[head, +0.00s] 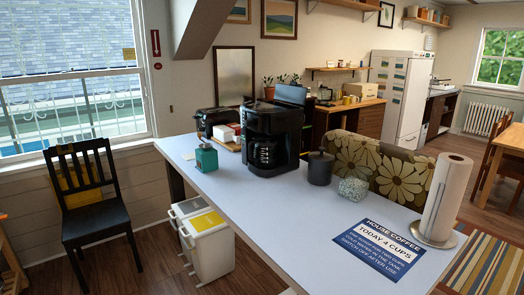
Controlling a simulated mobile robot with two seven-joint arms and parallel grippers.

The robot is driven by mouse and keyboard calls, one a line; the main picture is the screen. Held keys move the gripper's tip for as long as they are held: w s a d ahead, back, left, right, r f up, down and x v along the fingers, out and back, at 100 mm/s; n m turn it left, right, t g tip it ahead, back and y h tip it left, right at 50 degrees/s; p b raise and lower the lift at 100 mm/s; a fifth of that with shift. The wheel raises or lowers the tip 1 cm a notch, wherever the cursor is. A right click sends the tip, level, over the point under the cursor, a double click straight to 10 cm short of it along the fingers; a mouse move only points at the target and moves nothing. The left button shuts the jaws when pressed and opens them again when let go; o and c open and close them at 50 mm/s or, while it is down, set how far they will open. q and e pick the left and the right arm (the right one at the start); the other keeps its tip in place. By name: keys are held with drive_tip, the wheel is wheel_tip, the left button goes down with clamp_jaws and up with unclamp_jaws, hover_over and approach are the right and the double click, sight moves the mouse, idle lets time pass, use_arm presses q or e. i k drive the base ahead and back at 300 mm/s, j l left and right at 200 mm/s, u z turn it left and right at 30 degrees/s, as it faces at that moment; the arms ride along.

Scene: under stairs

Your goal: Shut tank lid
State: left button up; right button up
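A black coffee maker (286,122) stands upright towards the far part of the pale table, with a dark glass carafe (264,153) in its lower front. At its top rear, a dark bluish panel (291,95) stands raised; it looks like the tank lid tipped open. The inside of the tank is hidden from this angle. Neither of my grippers is in view.
The near tabletop is mostly clear.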

sight(293, 93)
drive_tip(key=k+l+u, duration=0.1)
drive_tip(key=l, duration=0.25)
drive_tip(key=k+l+u, duration=0.1)
drive_tip(key=l, duration=0.25)
drive_tip(key=k+l+u, duration=0.1)
drive_tip(key=l, duration=0.25)
drive_tip(key=l+u, duration=0.15)
drive_tip(key=l, duration=0.4)
drive_tip(key=k+l+u, duration=0.15)
drive_tip(key=l, duration=0.4)
drive_tip(key=i+l+u, duration=0.1)
drive_tip(key=l+u, duration=0.15)
drive_tip(key=l, duration=0.85)
drive_tip(key=i+l+u, duration=0.1)
drive_tip(key=l, duration=0.6)
drive_tip(key=i+l, duration=0.15)
drive_tip(key=l, duration=0.55)
drive_tip(key=i+l+u, duration=0.15)
drive_tip(key=l, duration=0.5)
drive_tip(key=l+u, duration=0.25)
drive_tip(key=l, duration=0.6)
drive_tip(key=k+l+u, duration=0.1)
drive_tip(key=l+u, duration=0.15)
drive_tip(key=l, duration=0.55)
drive_tip(key=z, duration=0.6)
